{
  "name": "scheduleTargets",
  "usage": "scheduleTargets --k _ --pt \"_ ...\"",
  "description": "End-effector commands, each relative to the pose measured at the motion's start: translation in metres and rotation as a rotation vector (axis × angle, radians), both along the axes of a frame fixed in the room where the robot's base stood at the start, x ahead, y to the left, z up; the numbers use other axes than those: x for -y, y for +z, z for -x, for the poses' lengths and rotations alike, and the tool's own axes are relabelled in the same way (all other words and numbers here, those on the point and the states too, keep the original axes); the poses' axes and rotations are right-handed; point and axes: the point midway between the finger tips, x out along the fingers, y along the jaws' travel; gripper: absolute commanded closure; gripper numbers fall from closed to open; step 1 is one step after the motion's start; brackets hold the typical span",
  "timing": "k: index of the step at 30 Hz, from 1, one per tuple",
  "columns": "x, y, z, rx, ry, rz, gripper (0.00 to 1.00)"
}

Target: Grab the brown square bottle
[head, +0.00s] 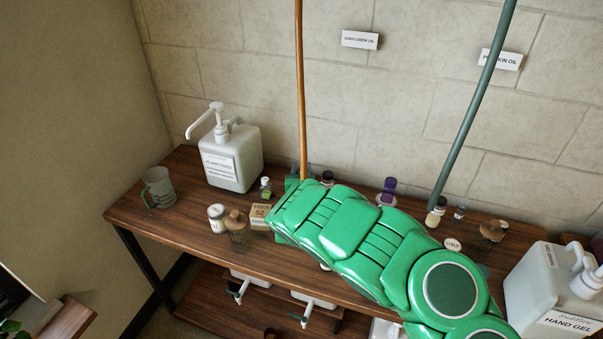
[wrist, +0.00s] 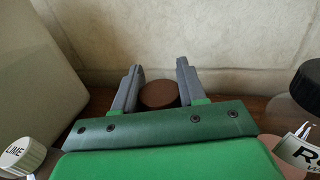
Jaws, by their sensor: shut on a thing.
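In the wrist view, the brown square bottle (wrist: 158,95) shows as a dark brown round top between the two grey fingers. Its body below the top is hidden by my gripper's green palm, so its square shape does not show. My gripper (wrist: 159,67) is shut on it, one finger on each side. In the head view, my gripper (head: 291,183) is at the back of the wooden table near the wall, and my green arm hides the bottle.
A brown-capped jar (head: 238,230) and a small wooden box (head: 260,215) are close to my gripper. A hand gel bucket (head: 545,285) stands right.

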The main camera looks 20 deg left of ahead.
Motion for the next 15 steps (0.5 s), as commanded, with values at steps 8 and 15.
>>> scheduleTargets --k 8,15 --pt "0.0 0.026 0.002 0.004 0.0 -0.001 0.91" --pt "0.0 0.051 0.002 0.004 0.0 -0.001 0.91"
